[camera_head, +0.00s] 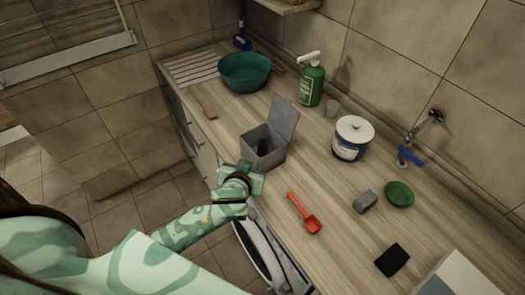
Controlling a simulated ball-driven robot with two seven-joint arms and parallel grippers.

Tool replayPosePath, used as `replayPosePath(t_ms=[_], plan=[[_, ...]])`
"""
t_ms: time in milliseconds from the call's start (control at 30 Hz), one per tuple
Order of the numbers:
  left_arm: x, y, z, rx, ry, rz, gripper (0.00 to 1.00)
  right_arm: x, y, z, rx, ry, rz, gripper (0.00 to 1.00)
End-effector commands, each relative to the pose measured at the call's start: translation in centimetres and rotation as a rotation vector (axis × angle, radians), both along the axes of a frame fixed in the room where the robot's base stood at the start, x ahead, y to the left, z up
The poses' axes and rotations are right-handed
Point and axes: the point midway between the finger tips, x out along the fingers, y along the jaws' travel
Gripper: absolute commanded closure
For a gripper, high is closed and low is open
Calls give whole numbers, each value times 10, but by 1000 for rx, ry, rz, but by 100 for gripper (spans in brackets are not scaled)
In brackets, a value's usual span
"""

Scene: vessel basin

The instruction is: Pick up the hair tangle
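I cannot clearly pick out the hair tangle. A small dark shape (263,146) shows inside the open grey lidded box (271,157), but it is too small to tell what it is. My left gripper (245,176) is at the counter's front edge, close to the near side of this box. Its fingers are small and partly hidden by the wrist, so I cannot tell whether they are open or hold anything. My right gripper is not in view.
A red scoop (305,214), grey block (364,202), green dish (399,193), black pad (392,260) and white tub (352,139) are on the right. A green pump bottle (311,84), teal basin (244,72) and striped cloth (191,68) stand farther back.

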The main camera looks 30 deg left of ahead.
Motion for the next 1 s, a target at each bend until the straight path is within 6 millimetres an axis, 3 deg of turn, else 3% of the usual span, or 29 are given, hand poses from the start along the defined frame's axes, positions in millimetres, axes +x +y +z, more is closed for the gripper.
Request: replayPosePath(t_ms=[167,500,800,1000], plan=[[26,2,-12,-75,-52,25,79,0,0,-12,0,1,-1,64],[91,19,-54,-77,-52,27,79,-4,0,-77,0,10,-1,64],[112,24,-61,-78,-50,27,79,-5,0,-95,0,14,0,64],[136,31,-79,-77,-50,27,79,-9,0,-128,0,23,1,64]])
